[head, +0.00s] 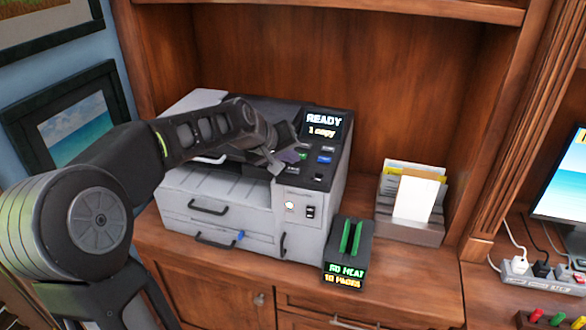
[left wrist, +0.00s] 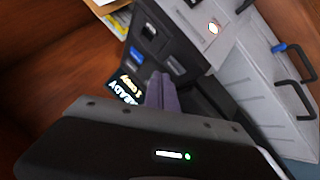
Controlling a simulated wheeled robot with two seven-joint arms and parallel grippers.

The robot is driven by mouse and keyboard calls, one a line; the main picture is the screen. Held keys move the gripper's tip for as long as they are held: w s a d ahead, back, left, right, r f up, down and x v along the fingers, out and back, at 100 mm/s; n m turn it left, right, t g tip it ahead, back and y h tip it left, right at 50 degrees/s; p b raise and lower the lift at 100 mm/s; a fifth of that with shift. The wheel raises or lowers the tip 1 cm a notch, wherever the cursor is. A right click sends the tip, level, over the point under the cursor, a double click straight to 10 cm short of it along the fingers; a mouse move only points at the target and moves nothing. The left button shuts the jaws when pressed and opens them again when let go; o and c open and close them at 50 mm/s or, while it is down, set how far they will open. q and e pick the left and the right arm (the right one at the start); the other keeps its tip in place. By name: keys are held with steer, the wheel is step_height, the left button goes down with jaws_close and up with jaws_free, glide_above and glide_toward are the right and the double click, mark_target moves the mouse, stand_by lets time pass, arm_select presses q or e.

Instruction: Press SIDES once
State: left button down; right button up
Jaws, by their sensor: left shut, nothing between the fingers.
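A grey printer (head: 225,215) stands on the wooden desk, with a dark control panel (head: 322,172) at its right. The panel's screen (head: 323,122) reads "READY" and "1 copy". A blue button (head: 324,160) and several other small buttons sit below the screen; their labels are too small to read, so I cannot tell which is SIDES. My left gripper (head: 284,162) is shut and empty at the panel's left edge, partly covering it. In the left wrist view its closed fingers (left wrist: 160,92) point at the panel, beside a grey button (left wrist: 174,64); contact cannot be told.
A paper sorter (head: 411,210) is farther right, then a power strip (head: 540,270) and a monitor (head: 570,180). Bookcase walls close in the back.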

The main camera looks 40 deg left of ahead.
mark_target(291, 171)
arm_select(q)
steer(key=shift+f, duration=0.15)
stand_by(0.5)
steer(key=shift+f+b, duration=0.3)
steer(key=shift+b, duration=0.15)
steer(key=shift+f+b, duration=0.35)
steer(key=shift+f, duration=0.05)
stand_by(0.5)
steer(key=shift+r, duration=0.1)
steer(key=shift+r+p, duration=0.6)
steer(key=shift+r, duration=0.15)
step_height(291, 171, up, 5)
steer(key=p, duration=0.4)
stand_by(1.1)
